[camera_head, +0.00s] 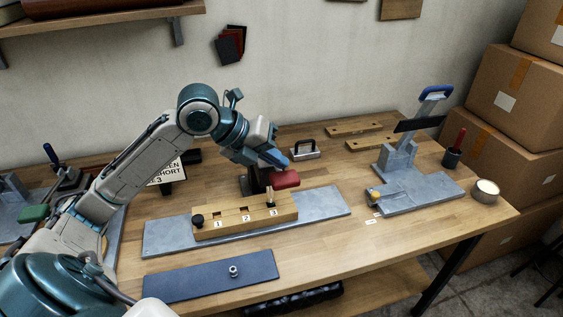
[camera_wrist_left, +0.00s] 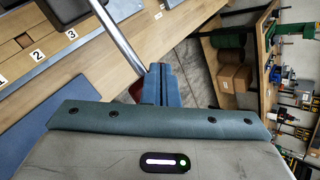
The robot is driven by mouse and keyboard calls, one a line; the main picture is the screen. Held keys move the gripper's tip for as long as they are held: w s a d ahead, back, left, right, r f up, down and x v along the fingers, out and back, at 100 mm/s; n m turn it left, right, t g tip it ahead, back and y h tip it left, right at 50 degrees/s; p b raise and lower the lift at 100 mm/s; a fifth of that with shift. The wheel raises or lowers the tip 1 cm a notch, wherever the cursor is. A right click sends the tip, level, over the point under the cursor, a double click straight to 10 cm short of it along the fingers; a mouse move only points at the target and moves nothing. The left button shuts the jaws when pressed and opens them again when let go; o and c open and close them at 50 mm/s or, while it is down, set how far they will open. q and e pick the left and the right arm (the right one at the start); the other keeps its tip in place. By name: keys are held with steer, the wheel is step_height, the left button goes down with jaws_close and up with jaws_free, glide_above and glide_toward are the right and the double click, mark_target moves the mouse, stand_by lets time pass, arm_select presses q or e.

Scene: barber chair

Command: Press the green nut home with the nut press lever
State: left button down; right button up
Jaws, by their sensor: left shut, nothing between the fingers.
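A red grip (camera_head: 285,179), apparently the nut press lever's handle, sits above and behind a wooden block (camera_head: 205,230) marked 1, 2 and 3. A dark post (camera_head: 252,183) stands behind the block. My left gripper (camera_head: 280,162) is shut and empty, just above the red grip; I cannot tell whether they touch. In the left wrist view my blue fingers (camera_wrist_left: 160,85) are together. Red shows beside them, and a metal rod (camera_wrist_left: 117,35) runs to their left. A small upright piece (camera_head: 271,197) stands at position 3. I cannot make out the green nut. My right gripper is out of view.
A black knob (camera_head: 198,220) is at position 1. A dark blue mat (camera_head: 190,282) with a small metal part (camera_head: 233,271) lies in front. A blue-handled press (camera_head: 398,158) stands at right, near a white round tub (camera_head: 486,190). A sign (camera_head: 168,173) is partly behind my arm.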

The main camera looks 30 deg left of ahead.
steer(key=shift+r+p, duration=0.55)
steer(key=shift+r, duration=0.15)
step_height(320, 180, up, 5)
steer(key=p, duration=0.4)
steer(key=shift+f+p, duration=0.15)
steer(key=shift+p, duration=0.2)
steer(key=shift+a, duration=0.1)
